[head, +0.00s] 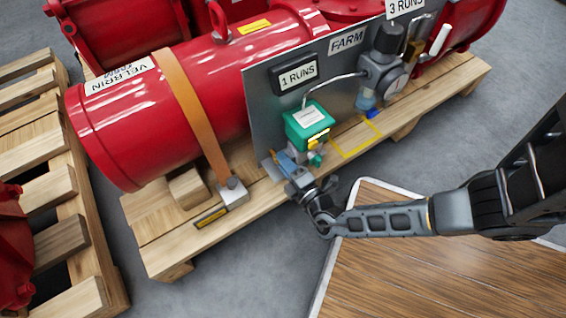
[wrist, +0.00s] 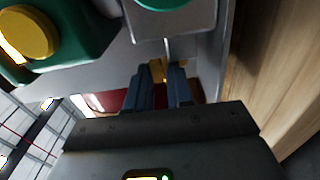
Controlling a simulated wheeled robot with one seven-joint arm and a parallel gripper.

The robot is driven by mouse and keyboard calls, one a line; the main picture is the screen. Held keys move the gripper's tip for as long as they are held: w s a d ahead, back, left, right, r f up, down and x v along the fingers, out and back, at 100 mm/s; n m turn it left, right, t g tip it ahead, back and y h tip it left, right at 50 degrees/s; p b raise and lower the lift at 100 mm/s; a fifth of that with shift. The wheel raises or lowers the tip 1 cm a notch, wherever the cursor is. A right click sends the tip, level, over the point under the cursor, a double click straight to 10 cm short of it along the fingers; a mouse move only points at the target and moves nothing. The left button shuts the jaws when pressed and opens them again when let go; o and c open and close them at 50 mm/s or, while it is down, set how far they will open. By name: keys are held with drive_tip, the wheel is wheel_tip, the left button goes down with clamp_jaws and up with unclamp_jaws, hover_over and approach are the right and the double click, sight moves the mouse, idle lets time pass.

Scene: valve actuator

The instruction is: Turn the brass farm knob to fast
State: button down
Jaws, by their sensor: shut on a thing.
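The green valve unit (head: 308,124) with a white label is mounted on the grey panel marked FARM (head: 347,41). A yellow round part (head: 318,141) is on its front; it also shows large in the wrist view (wrist: 28,33). My gripper (head: 281,162) is at the lower left of the green unit, close to the panel. In the wrist view my gripper (wrist: 166,76) has its blue fingers shut on a small brass piece, the brass knob (wrist: 157,69). The knob is mostly hidden by the fingers, and its setting cannot be read.
A gauge and regulator (head: 388,76) stand right of the unit, joined by a thin pipe. A red cylinder (head: 160,105) lies strapped on the wooden pallet (head: 163,243).

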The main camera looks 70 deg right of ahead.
drive_tip(key=shift+w+r+n+t+y, duration=0.1)
drive_tip(key=shift+r+n+t+y, duration=0.4)
drive_tip(key=shift+y, duration=0.3)
drive_tip(key=shift+f, duration=0.1)
drive_tip(key=c, duration=1.3)
unclamp_jaws()
drive_tip(key=shift+o, duration=0.9)
drive_tip(key=shift+f, duration=0.15)
drive_tip(key=p+v, duration=0.1)
drive_tip(key=v, duration=0.7)
drive_tip(key=shift+p, duration=0.3)
